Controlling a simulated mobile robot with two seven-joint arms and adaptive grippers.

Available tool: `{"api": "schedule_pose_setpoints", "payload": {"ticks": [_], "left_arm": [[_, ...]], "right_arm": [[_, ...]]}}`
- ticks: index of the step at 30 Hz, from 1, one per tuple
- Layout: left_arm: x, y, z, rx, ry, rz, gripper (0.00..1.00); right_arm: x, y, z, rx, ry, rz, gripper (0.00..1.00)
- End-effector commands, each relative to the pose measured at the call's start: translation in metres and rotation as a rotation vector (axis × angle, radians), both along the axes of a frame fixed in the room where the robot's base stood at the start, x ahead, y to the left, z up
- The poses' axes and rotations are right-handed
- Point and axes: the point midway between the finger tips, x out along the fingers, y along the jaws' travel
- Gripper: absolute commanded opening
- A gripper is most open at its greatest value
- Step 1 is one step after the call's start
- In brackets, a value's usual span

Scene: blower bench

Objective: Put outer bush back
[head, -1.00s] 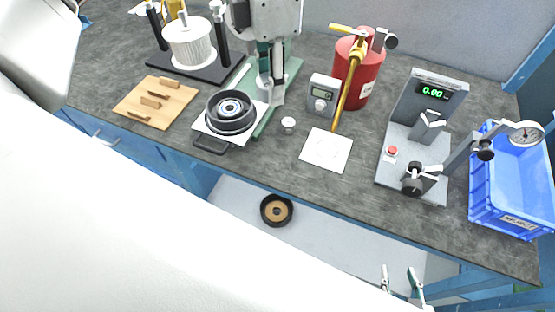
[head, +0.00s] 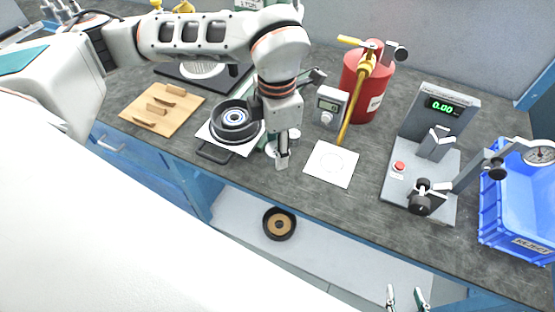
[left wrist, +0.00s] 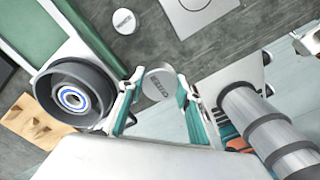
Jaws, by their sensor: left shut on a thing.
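The outer bush (left wrist: 158,82), a short grey metal cylinder with dark lettering on its round face, is between the two fingertips of my left gripper (left wrist: 155,92) in the left wrist view. The gripper is shut on it. In the head view my left gripper (head: 283,158) points down above the bench, right of the dark housing and left of the white marked sheet; the bush is hard to make out there. My right gripper (head: 406,297) is at the bottom edge of the head view, fingers apart and empty, below the bench front.
A dark housing with a blue-ringed bearing (head: 235,118) sits left of my left gripper. A small silver disc (left wrist: 124,21) stands on the bench. A white sheet (head: 331,164), red cylinder (head: 367,88), grey gauge stand (head: 420,165) and blue crate (head: 515,243) lie to the right.

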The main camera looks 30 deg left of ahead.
Motion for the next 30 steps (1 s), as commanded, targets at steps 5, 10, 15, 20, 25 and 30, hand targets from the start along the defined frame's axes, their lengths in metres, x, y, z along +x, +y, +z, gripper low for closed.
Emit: {"api": "schedule_pose_setpoints", "payload": {"ticks": [5,10,15,20,25,30], "left_arm": [[0.000,0.000,-0.010,-0.001,0.001,0.000,0.02],[-0.001,0.000,-0.035,0.000,0.004,0.000,0.02],[0.000,0.000,-0.046,-0.001,-0.001,-0.001,0.02],[0.000,0.000,-0.045,-0.001,-0.001,-0.001,0.02],[0.000,0.000,-0.049,0.000,0.000,-0.001,0.02],[0.000,0.000,-0.048,0.000,0.000,-0.001,0.50]], "right_arm": [[0.002,-0.001,0.000,-0.003,-0.003,-0.001,0.40],[0.001,-0.002,-0.005,-0.006,0.001,-0.001,0.40],[0.000,-0.002,-0.007,-0.008,0.004,0.000,0.40],[0.000,-0.002,-0.006,-0.008,0.003,0.000,0.40],[0.000,-0.002,-0.008,-0.009,0.004,0.001,0.40],[0.000,-0.002,-0.007,-0.009,0.003,0.001,0.40]]}}
